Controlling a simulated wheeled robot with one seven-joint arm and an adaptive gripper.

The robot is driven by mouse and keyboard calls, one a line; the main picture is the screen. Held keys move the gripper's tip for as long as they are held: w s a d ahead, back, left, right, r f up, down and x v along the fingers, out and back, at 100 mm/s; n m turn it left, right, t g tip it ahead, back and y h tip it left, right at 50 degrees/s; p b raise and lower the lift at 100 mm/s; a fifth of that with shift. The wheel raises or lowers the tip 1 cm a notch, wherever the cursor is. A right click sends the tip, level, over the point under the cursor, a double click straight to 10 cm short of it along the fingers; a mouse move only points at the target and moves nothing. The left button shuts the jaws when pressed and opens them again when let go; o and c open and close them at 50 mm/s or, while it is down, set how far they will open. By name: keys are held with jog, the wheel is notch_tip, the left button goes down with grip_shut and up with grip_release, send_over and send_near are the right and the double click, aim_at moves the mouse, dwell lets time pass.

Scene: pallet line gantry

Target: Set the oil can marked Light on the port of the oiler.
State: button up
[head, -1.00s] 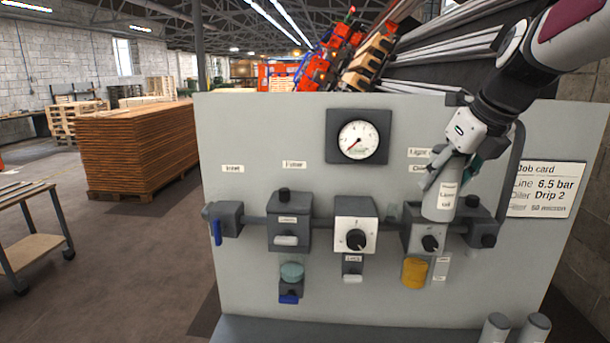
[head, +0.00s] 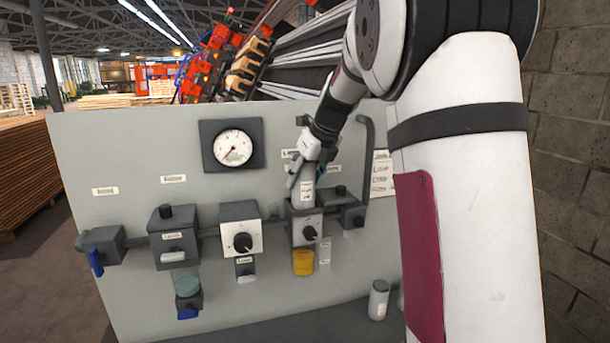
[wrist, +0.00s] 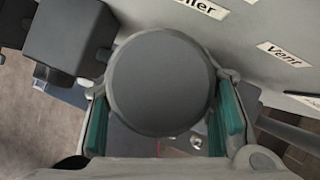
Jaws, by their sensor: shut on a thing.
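My gripper (head: 307,165) is shut on a pale oil can (head: 304,192) with a white label too small to read now. The can is upright, over the top of the oiler (head: 306,222), which has a black knob and a yellow bowl (head: 303,262) beneath. The can's bottom seems to meet the oiler's top, but I cannot tell whether it is seated. The port is hidden by the can. In the wrist view, the can's round grey end (wrist: 160,82) sits between the teal finger pads of my gripper (wrist: 162,122).
The panel (head: 100,150) carries a gauge (head: 234,147), a grey inlet valve (head: 103,245), a filter block (head: 174,237) and a regulator (head: 241,236). A grey block (head: 345,205) stands right of the oiler. Another can (head: 378,300) stands on the ledge, with one partly hidden beside it.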

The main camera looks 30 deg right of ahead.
jog(key=shift+w+f, duration=0.1)
jog(key=shift+f, duration=0.1)
jog(key=o, duration=1.4)
jog(key=shift+o, duration=0.2)
